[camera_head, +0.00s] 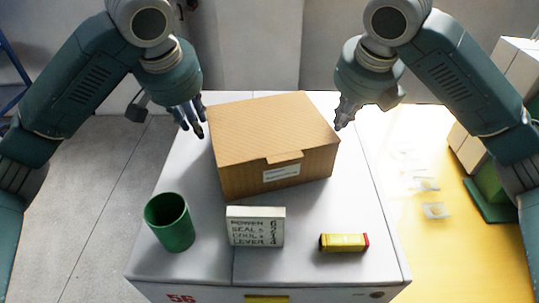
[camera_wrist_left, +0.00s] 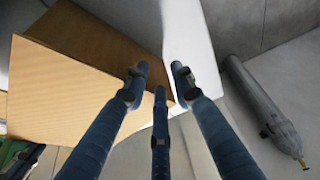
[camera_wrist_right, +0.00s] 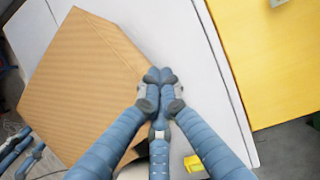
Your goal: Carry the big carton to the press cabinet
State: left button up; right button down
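The big carton (camera_head: 271,139) is a closed brown box with a white label on its near side, resting on a white-topped cabinet (camera_head: 210,262). It also shows in the left wrist view (camera_wrist_left: 75,88) and the right wrist view (camera_wrist_right: 85,85). My left gripper (camera_head: 191,128) is beside the carton's left side, its fingers spread and empty. My right gripper (camera_head: 344,118) is beside the carton's right side, its fingers drawn together with nothing between them. Neither visibly grips the carton. I cannot tell which furniture is the press cabinet.
A yellow surface (camera_head: 420,260) with small clear packets lies at right. Grey floor (camera_head: 90,215) is open at left.

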pick_arm(q)
jog(key=shift+a+f, duration=0.1)
pick_arm(e)
jog(key=c, duration=2)
grip_release()
jog(key=shift+w+d, duration=0.1)
pick_arm(q)
jog(key=v, duration=1.2)
jog(key=shift+w, duration=0.15)
pick_arm(e)
jog(key=v, duration=1.2)
